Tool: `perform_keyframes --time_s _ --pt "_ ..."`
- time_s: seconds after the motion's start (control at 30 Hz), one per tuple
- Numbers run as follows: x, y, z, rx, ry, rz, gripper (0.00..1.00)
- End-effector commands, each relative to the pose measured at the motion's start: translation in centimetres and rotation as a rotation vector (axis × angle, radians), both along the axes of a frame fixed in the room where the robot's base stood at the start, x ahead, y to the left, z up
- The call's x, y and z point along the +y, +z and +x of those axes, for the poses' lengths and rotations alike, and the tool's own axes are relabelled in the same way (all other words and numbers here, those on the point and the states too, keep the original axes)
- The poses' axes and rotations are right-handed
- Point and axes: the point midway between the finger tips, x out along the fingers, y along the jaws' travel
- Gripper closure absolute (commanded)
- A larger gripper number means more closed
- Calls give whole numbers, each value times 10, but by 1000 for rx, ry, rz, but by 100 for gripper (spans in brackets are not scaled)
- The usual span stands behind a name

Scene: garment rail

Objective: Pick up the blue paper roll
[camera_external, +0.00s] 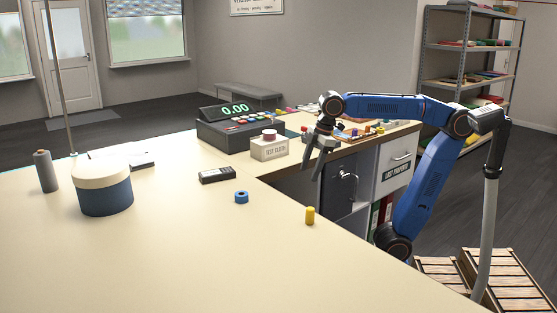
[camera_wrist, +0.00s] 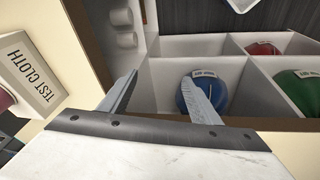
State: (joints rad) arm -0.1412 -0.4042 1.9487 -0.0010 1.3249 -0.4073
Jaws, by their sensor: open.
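The blue paper roll (camera_wrist: 213,90) appears in the wrist view as a round blue shape with a small white label. It sits in a white compartment, and one of my gripper's fingers partly covers it. My gripper (camera_wrist: 159,77) is open, with its fingers apart in front of the compartments and nothing between them. In the external view my gripper (camera_external: 312,175) points downward at the inner edge of the counter. The blue roll in the compartment cannot be made out in that view.
White dividers (camera_wrist: 238,72) separate the compartments; red (camera_wrist: 262,49) and green (camera_wrist: 297,92) round items lie in others.

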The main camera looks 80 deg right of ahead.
Motion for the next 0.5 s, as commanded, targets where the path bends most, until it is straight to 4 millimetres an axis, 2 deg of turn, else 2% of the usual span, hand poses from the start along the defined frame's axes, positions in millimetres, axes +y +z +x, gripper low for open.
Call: perform_keyframes --time_s 0.03,0.2,0.5 --pt "7 14 15 10 43 -10 43" --pt "31 55 56 46 195 -43 43" --pt "79 113 121 105 464 -96 43"
